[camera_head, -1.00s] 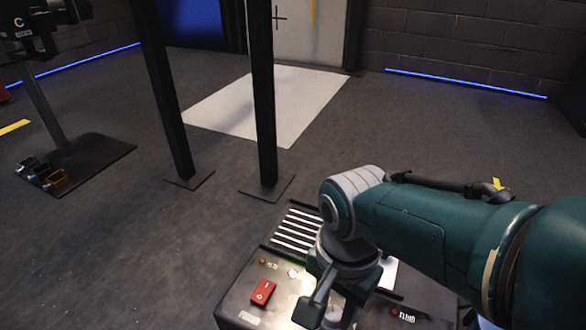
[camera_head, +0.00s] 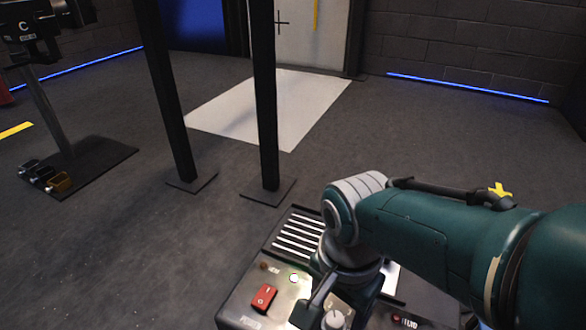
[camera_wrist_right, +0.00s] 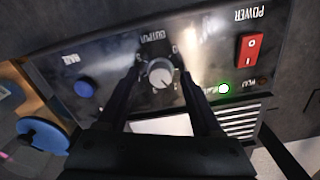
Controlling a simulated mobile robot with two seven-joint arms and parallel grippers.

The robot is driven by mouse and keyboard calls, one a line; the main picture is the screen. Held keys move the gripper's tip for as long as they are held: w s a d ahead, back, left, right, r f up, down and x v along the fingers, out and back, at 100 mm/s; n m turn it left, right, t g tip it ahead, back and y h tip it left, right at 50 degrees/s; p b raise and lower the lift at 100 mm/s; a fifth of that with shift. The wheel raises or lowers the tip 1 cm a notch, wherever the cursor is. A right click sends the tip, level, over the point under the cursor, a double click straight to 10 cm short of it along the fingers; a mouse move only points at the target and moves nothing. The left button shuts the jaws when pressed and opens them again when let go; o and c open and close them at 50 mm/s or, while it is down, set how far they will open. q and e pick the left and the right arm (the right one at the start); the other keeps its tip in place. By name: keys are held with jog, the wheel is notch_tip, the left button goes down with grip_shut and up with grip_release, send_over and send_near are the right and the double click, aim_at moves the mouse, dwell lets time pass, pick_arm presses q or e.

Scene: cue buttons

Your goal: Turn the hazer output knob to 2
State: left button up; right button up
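The hazer (camera_head: 240,300) is a dark box with a metal control panel at the bottom of the head view. The grey output knob (camera_wrist_right: 160,73) sits in the middle of the panel in the wrist view, under an upside-down OUTPUT label, and its mark points to the lower right there. It also shows in the head view (camera_head: 334,320). My right gripper (camera_wrist_right: 160,78) is open, with one finger on each side of the knob. Small gaps seem to show between fingers and knob. The scale numbers are not legible. My left gripper is out of view.
A red power switch (camera_wrist_right: 251,48) and a lit green lamp (camera_wrist_right: 223,89) are beside the knob on one side, a blue button (camera_wrist_right: 85,88) on the other. A slatted vent (camera_head: 298,232) lies behind. Two black posts stand beyond; the floor between is clear.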

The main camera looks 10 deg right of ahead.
aim_at(335, 319)
jog(key=shift+r, duration=0.15)
notch_tip(335, 319, up, 10)
jog(key=p, duration=0.9)
jog(key=shift+p, duration=0.3)
